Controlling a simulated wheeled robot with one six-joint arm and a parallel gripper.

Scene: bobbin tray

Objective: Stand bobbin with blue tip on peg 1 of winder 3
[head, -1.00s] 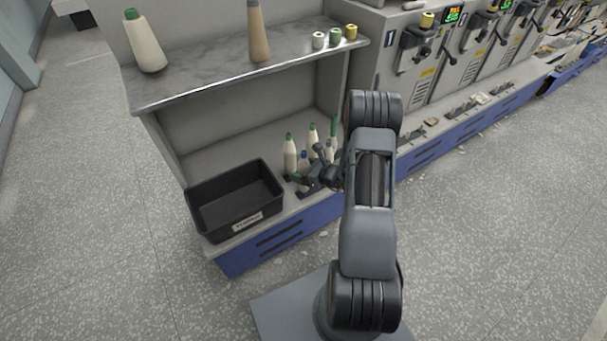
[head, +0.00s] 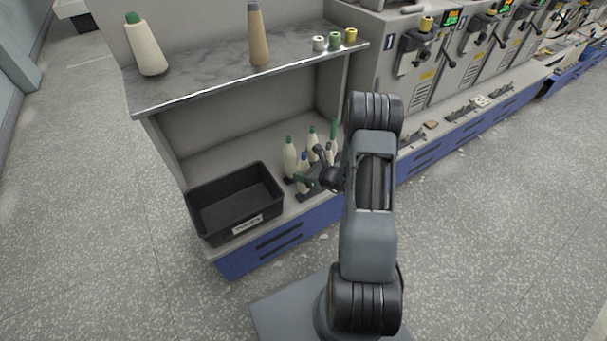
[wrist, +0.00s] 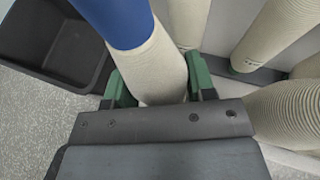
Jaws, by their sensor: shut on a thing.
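The bobbin with the blue tip (wrist: 150,65) is cream-coloured yarn with a blue top, seen large in the wrist view. It also shows small in the head view (head: 303,172), among other bobbins on the lower shelf. My gripper (wrist: 160,85) has its green-padded fingers shut around this bobbin's yarn body. In the head view my gripper (head: 308,181) is at the bobbin group, right of the black bin. The bobbin looks upright; whether its base is clear of its stand is hidden. Which machine is winder 3 I cannot tell from the small labels.
Green-tipped bobbins (head: 290,155) stand close around the held one. A black bin (head: 193,215) sits just left. The marble upper shelf (head: 190,88) overhangs behind, carrying two large cones and small spools. Winding machines (head: 440,85) line the right. The speckled floor is open in front.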

